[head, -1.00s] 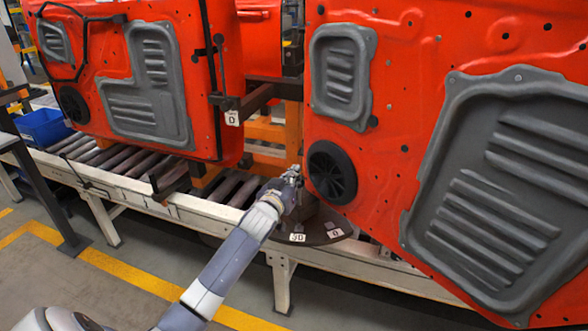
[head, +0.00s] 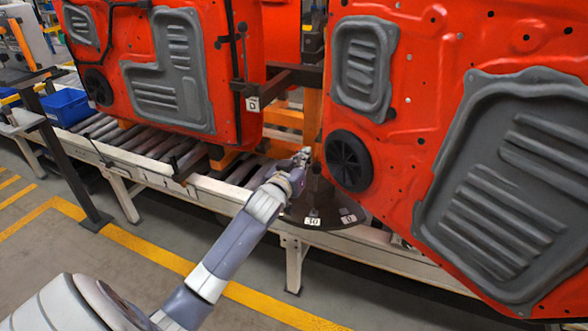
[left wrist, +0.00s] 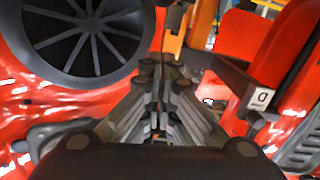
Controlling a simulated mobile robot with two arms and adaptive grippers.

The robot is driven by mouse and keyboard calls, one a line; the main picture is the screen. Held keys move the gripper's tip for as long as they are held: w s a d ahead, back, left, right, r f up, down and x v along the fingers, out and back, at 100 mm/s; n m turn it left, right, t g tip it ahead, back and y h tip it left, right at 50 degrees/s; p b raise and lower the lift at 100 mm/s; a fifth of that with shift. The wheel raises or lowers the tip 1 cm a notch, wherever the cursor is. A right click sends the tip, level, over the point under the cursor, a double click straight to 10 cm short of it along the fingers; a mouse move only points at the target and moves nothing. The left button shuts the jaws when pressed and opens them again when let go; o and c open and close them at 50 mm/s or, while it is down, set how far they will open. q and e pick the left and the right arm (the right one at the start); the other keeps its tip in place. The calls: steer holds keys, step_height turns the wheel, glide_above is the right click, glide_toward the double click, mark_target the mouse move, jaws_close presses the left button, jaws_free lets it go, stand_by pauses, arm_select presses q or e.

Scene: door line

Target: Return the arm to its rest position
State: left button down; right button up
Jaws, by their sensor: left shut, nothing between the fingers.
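My left arm reaches in from the bottom left of the head view. Its gripper (head: 302,157) is shut and empty, beside the lower left edge of the right-hand red door (head: 410,130), near the round black speaker (head: 348,160). In the left wrist view the shut fingers (left wrist: 163,75) point into the gap between the doors, with the speaker (left wrist: 85,35) at upper left. I cannot tell whether the gripper touches the door. My right gripper is not in view.
A second red door (head: 225,60) hangs at left above the roller conveyor (head: 130,140). A dark bracket (head: 285,80) spans the gap between the doors. A dark round plate (head: 330,208) lies below the gripper. A blue bin (head: 66,107) stands at far left. Floor in front is clear.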

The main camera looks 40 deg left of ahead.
arm_select(q)
steer(key=b+v, duration=0.1)
steer(key=v, duration=0.5)
steer(key=shift+f, duration=0.1)
